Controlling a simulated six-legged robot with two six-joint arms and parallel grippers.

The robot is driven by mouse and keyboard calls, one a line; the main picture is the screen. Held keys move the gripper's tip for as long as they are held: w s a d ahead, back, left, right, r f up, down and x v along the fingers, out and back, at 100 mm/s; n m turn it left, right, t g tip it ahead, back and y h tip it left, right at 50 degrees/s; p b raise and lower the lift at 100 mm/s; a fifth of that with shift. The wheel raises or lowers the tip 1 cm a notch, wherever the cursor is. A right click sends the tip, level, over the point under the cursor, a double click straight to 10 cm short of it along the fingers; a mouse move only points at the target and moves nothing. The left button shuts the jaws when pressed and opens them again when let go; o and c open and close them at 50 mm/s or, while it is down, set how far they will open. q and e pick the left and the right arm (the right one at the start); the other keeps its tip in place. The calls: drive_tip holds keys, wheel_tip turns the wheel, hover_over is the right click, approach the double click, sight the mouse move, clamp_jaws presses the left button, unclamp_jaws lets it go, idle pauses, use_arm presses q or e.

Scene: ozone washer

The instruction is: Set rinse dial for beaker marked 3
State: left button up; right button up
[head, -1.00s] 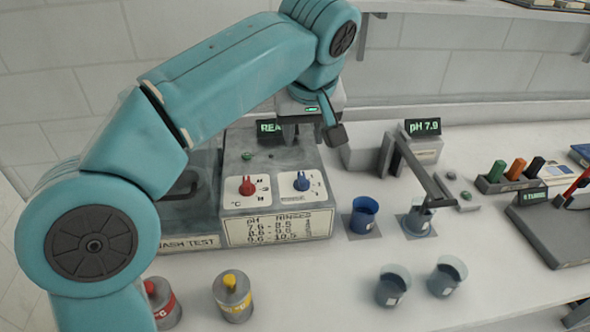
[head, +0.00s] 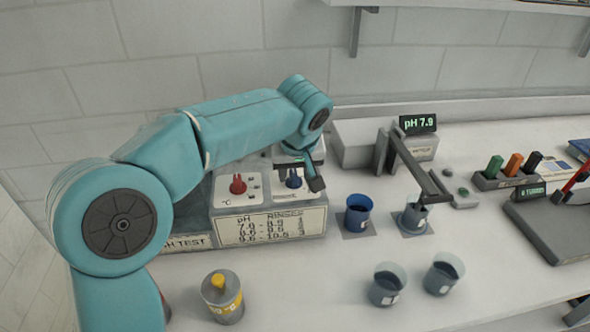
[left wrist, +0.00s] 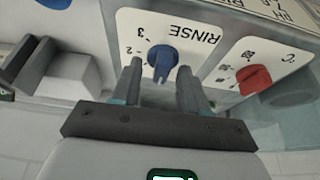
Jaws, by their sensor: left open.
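The blue rinse dial (head: 293,179) sits on the washer's sloped front panel; it also shows in the left wrist view (left wrist: 162,60), upside down, with the word RINSE and the marks 2 and 3 beside it. My left gripper (head: 298,172) is open at the dial. In the left wrist view its fingers (left wrist: 162,82) point at the dial from either side; contact cannot be told. The pH meter display (head: 418,123) reads 7.9. A beaker (head: 413,217) stands under the meter's arm. The pH and rinses chart (head: 270,226) is on the washer front. My right gripper is not in view.
A red dial (head: 238,185) is left of the blue one. A blue beaker (head: 358,212) stands right of the washer. Two beakers of dark liquid (head: 388,285) (head: 444,273) and a yellow-capped canister (head: 222,296) stand in front. A marker rack (head: 507,176) is at right.

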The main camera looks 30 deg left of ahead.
use_arm(q)
drive_tip(key=shift+s+r, duration=0.1)
drive_tip(key=shift+s, duration=0.05)
clamp_jaws()
drive_tip(key=shift+a+m, duration=0.1)
drive_tip(key=shift+m, duration=0.6)
drive_tip(key=shift+a+r+m+t+h, duration=0.1)
drive_tip(key=shift+m+t+h, duration=0.4)
drive_tip(key=shift+m, duration=0.7)
drive_tip(key=m+h+p, duration=0.2)
drive_tip(key=m, duration=0.2)
drive_tip(key=shift+a+m, duration=0.1)
drive_tip(key=shift+m, duration=0.3)
unclamp_jaws()
